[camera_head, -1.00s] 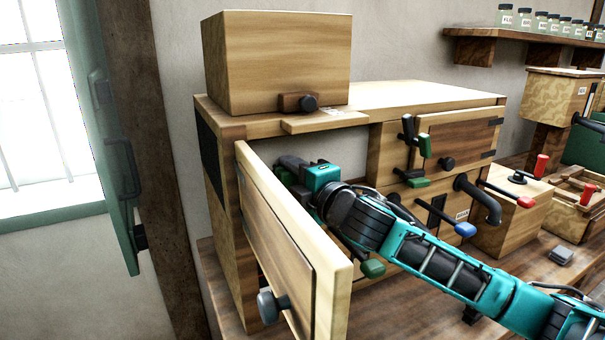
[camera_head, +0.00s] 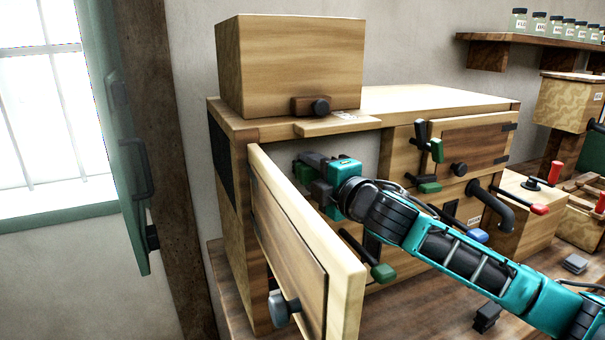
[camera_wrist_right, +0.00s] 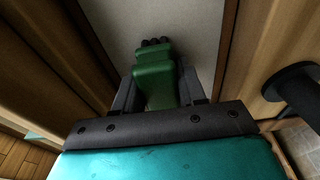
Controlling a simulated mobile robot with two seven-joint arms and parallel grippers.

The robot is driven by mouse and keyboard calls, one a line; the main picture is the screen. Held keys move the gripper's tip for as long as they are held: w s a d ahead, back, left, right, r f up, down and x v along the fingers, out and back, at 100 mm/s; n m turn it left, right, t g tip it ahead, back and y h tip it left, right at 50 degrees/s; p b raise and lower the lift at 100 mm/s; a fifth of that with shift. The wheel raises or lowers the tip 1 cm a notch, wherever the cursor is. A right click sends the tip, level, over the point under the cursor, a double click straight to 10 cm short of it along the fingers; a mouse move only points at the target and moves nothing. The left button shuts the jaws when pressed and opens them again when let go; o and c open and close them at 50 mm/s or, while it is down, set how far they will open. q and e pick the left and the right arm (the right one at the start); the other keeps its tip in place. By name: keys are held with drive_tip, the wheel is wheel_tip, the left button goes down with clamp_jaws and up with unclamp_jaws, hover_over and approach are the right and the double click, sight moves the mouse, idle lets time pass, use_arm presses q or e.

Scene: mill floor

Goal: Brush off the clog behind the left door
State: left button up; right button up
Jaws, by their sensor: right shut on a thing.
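My right gripper (camera_head: 308,172) is inside the opening behind this door, under the cabinet top. In the right wrist view it is shut on the green handle of a brush (camera_wrist_right: 154,78). Dark tufts (camera_wrist_right: 155,42) show at the brush's far end, in front of a pale surface. I cannot make out the clog in either view. My left gripper is not in view.
A wooden box (camera_head: 290,68) sits on the cabinet top (camera_head: 420,99). The cabinet's right part carries a closed door (camera_head: 475,142), several coloured handles and a dark bent pipe (camera_head: 492,205). A green shutter (camera_head: 120,140) and a dark post (camera_head: 165,150) stand at left.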

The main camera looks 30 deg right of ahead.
sight(303, 179)
drive_tip(key=shift+s+d+f, duration=0.1)
drive_tip(key=shift+d, duration=1.6)
drive_tip(key=shift+s+d, duration=0.1)
drive_tip(key=shift+d, duration=1.6)
drive_tip(key=shift+s+d, duration=0.1)
drive_tip(key=shift+d, duration=1.85)
drive_tip(key=shift+a, duration=0.1)
drive_tip(key=shift+w+a, duration=0.15)
drive_tip(key=shift+a, duration=2.1)
drive_tip(key=shift+w+a, duration=0.15)
drive_tip(key=shift+a, duration=2.15)
drive_tip(key=shift+w+a, duration=0.15)
drive_tip(key=shift+a, duration=2.1)
drive_tip(key=shift+s, duration=0.1)
drive_tip(key=shift+s+a, duration=0.15)
drive_tip(key=shift+s, duration=2.7)
drive_tip(key=shift+s+a, duration=0.1)
drive_tip(key=shift+s, duration=1.45)
